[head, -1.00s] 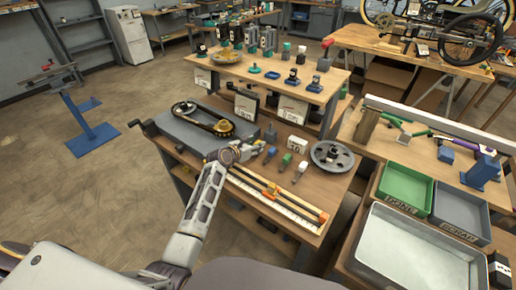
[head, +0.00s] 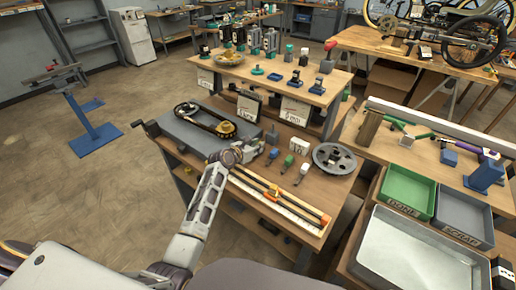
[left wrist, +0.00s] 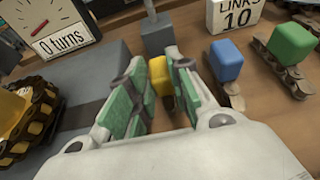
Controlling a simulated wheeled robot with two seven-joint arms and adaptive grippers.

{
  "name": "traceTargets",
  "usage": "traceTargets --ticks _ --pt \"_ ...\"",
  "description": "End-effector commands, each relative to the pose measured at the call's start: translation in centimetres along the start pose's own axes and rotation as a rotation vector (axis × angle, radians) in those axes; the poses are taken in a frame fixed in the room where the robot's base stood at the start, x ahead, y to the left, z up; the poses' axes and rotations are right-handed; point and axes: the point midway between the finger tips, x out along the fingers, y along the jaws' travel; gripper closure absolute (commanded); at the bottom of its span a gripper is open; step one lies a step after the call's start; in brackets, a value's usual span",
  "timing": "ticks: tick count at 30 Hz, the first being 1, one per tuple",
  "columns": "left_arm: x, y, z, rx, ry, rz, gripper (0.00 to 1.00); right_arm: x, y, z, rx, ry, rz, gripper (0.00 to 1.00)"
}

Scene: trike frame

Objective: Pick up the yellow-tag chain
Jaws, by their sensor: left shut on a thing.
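My left gripper (head: 246,152) is low over the front bench, beside the grey machine plate. In the left wrist view its green-padded fingers (left wrist: 157,86) are shut on a yellow tag (left wrist: 158,74), the tag of the yellow-tag chain. In the head view my gripper hides the yellow tag. My right gripper is not in view.
The blue-tag chain (left wrist: 227,65) and green-tag chain (left wrist: 292,45) lie just right of the gripper. A white LINKS 10 block (head: 298,146) stands behind them. A chain on a yellow sprocket (head: 226,130) is to the left. A spoked grey wheel (head: 334,158) lies farther right.

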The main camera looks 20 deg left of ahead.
Motion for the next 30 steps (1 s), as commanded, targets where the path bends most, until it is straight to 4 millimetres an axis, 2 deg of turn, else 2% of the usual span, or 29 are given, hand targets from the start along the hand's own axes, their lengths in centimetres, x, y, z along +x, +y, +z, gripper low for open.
traceTargets --ticks 5,10,18,23,30 --pt "-0.3 -0.1 0.9 -0.001 -0.003 -0.001 1.0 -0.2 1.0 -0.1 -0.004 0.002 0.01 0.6" --pt "-1.1 0.0 2.7 -0.001 -0.004 0.001 1.0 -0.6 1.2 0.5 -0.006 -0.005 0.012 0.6" --pt "-2.6 0.0 6.5 -0.001 -0.004 0.0 1.0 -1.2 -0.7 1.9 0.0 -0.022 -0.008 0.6" --pt "-3.3 0.0 8.2 0.0 -0.003 0.0 1.0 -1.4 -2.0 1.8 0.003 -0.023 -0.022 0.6" --pt "-3.8 0.0 9.3 0.0 -0.002 0.0 1.0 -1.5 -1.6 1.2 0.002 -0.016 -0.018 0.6"
